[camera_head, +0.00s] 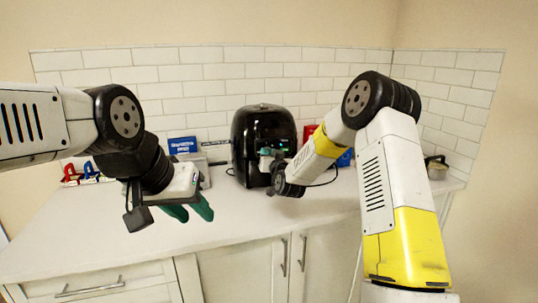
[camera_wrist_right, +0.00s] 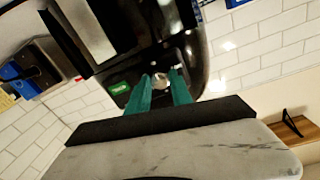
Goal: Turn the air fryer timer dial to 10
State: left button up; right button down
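The black air fryer (camera_head: 262,128) stands on the counter against the tiled wall. In the right wrist view its dark body (camera_wrist_right: 140,35) fills the top middle, with a small lit green display (camera_wrist_right: 120,88). The small round timer dial (camera_wrist_right: 161,80) shows between the tips of my right gripper's green fingers (camera_wrist_right: 160,78). I cannot tell whether the fingers touch it, and its setting is unreadable. In the head view my right gripper (camera_head: 268,160) is at the fryer's front and partly hidden by its wrist. My left gripper (camera_head: 190,210) hangs over the counter's front, fingers apart and empty.
A blue box (camera_head: 183,145) stands left of the fryer, red and blue items (camera_head: 80,174) at the far left. A red item (camera_head: 309,132) is behind my right arm, a pot (camera_head: 436,166) at the far right. The white counter (camera_head: 120,225) is clear in front.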

jog(key=shift+n, duration=0.4)
jog(key=n, duration=0.4)
jog(key=shift+n, duration=0.4)
jog(key=n, duration=0.6)
jog(key=shift+d+f+n+y, duration=0.1)
jog(key=shift+n+y, duration=0.3)
jog(key=n, duration=0.6)
jog(key=shift+n+y, duration=0.3)
jog(key=n, duration=0.5)
jog(key=shift+d+n+y, duration=0.15)
jog(key=shift+n+y, duration=0.15)
jog(key=shift+n, duration=0.1)
jog(key=c, duration=1.1)
grip_release()
jog(key=shift+c, duration=0.2)
